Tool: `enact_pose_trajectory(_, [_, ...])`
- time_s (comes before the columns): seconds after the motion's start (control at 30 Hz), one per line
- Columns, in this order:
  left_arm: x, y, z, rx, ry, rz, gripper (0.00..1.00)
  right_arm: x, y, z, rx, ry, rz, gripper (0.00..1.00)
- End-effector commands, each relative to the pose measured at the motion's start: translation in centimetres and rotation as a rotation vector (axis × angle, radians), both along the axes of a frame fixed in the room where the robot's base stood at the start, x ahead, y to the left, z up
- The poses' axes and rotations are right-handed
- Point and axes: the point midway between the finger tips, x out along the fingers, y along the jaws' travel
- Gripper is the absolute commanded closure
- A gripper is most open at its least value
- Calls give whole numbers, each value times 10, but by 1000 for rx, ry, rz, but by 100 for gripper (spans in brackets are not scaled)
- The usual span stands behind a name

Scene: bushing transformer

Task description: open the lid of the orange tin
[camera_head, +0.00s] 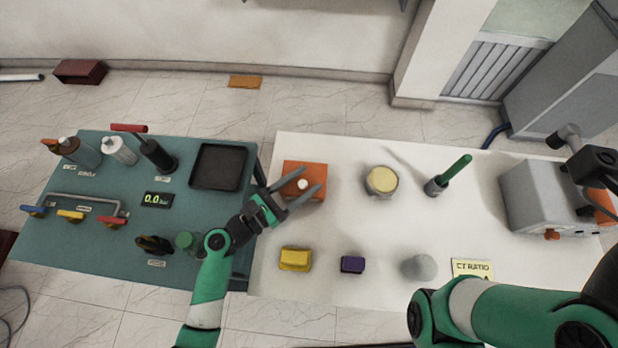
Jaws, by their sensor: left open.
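The orange tin (313,172) is a box-shaped tin near the back left of the white table. A small white knob (303,184) shows on its top, and its lid looks closed. My left gripper (302,193) is open, with its two grey fingers reaching over the tin on either side of the knob. I cannot tell whether the fingers touch it. My right arm comes in at the lower right, and its gripper cannot be made out clearly.
On the white table (380,280) stand a cream-topped round container (382,180), a green-handled tool (452,172), a yellow block (295,259), a purple block (352,264), a grey dome (419,267) and a grey machine (540,195). A teal bench (110,245) with bottles and valves adjoins at left.

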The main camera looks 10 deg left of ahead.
Motion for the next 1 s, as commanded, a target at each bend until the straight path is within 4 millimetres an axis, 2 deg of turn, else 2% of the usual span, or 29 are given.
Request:
enact_pose_trajectory(0.07, [0, 0, 0, 0, 0, 0, 41, 0, 0, 0, 0, 0, 0, 50])
enact_pose_trajectory(0.1, [0, 0, 0, 0, 0, 0, 44, 0, 0, 0, 0, 0, 0, 50])
enact_pose_trajectory(0.4, [0, 0, 0, 0, 0, 0, 98, 0, 0, 0, 0, 0, 0, 50])
enact_pose_trajectory(1.0, [0, 0, 0, 1, -1, 0, 100, 0, 0, 0, 0, 0, 0, 50])
